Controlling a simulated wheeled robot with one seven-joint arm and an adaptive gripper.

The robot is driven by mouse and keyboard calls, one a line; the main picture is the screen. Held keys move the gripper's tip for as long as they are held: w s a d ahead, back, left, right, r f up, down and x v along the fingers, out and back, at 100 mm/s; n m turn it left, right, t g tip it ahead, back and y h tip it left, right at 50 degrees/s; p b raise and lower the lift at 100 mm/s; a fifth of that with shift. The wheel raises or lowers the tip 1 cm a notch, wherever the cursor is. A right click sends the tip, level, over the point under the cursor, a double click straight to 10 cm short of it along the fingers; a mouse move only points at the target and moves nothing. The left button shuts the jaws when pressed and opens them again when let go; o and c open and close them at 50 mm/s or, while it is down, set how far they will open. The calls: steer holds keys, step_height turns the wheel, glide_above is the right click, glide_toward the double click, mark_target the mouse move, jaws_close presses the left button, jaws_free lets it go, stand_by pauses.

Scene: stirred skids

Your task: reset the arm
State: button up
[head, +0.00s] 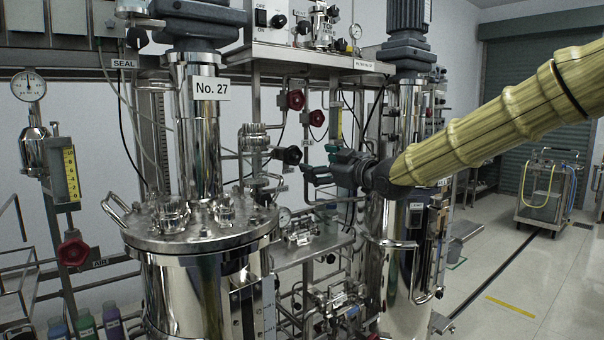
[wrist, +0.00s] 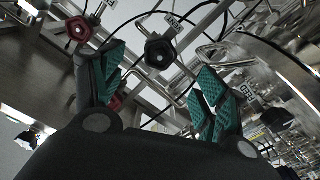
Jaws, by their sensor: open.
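My gripper (head: 312,174) is at the end of my arm, which reaches in from the right in the head view, wrapped in a yellowish ribbed cover. The gripper points left, in front of the piping between two steel vessels. In the wrist view my gripper (wrist: 160,88) shows its two fingers with green pads standing well apart. Nothing is between them. A black valve knob (wrist: 160,52) shows beyond the fingers; I cannot tell how far off it is.
A steel vessel marked No. 27 (head: 205,270) stands left of the gripper; another vessel (head: 400,265) stands behind the wrist. Red valve knobs (head: 296,100) and pipes are close by. A wheeled cart (head: 548,190) stands far right. The floor (head: 500,265) at right is mostly clear.

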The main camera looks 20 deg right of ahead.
steer(key=a+f+m+g+h+p, duration=0.1)
steer(key=a+f+m+g, duration=0.15)
steer(key=f, duration=1.35)
steer(key=s+a+f+m+g+h+p, duration=0.15)
steer(key=s+f, duration=0.25)
steer(key=f, duration=0.7)
steer(key=s+a+f+m+g+p, duration=0.15)
steer(key=s+f, duration=0.25)
steer(key=f, duration=0.6)
steer(key=s+a+f+g+h, duration=0.1)
steer(key=s+a+f+g, duration=0.2)
steer(key=f, duration=0.8)
steer(key=s+f+m+g+h+p, duration=0.1)
steer(key=s+f+g, duration=0.1)
steer(key=s+f, duration=0.75)
steer(key=s+f+m+g+p, duration=0.1)
steer(key=s+f+m+g, duration=0.15)
steer(key=s+f, duration=0.7)
steer(key=s+f+g+h+p, duration=0.1)
steer(key=s+g, duration=0.1)
steer(key=s, duration=0.9)
steer(key=s+f+g, duration=0.2)
steer(key=s, duration=1)
steer(key=shift+d+m+h+p, duration=0.3)
steer(key=shift+d+h+p, duration=0.05)
steer(key=shift+d+p, duration=0.1)
